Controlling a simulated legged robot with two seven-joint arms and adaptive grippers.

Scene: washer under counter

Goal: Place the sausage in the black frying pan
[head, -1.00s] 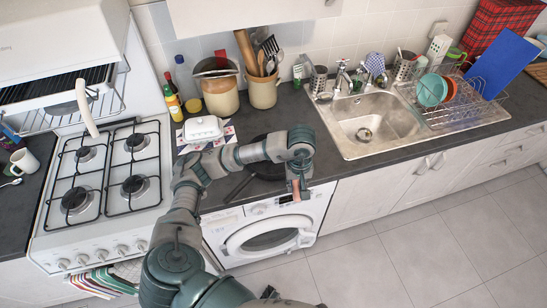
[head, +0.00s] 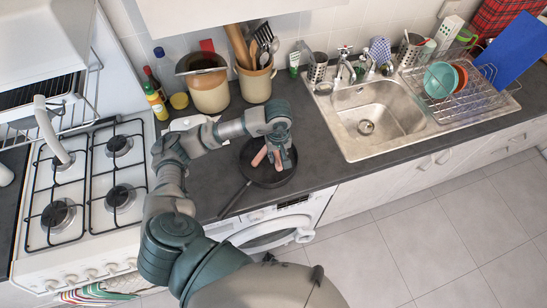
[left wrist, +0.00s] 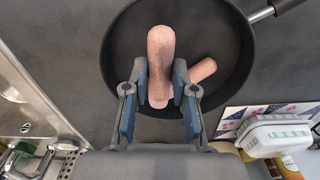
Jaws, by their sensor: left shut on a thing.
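The black frying pan (head: 265,180) lies on the dark counter above the washer, its handle toward the lower left. My left gripper (head: 272,150) is over the pan, pointing down. In the left wrist view its two fingers (left wrist: 159,88) are shut on a sausage (left wrist: 160,50), which is over the pan's inside. I cannot tell whether it touches the pan's bottom. A second sausage (left wrist: 203,70) lies in the pan beside it and shows in the head view (head: 259,157). My right gripper is not in view.
A white butter dish (left wrist: 276,134) stands close to the pan. Utensil pots (head: 256,84) and bottles (head: 155,102) stand at the back. The gas stove (head: 85,180) is at left, the sink (head: 370,118) at right. Bare counter lies between pan and sink.

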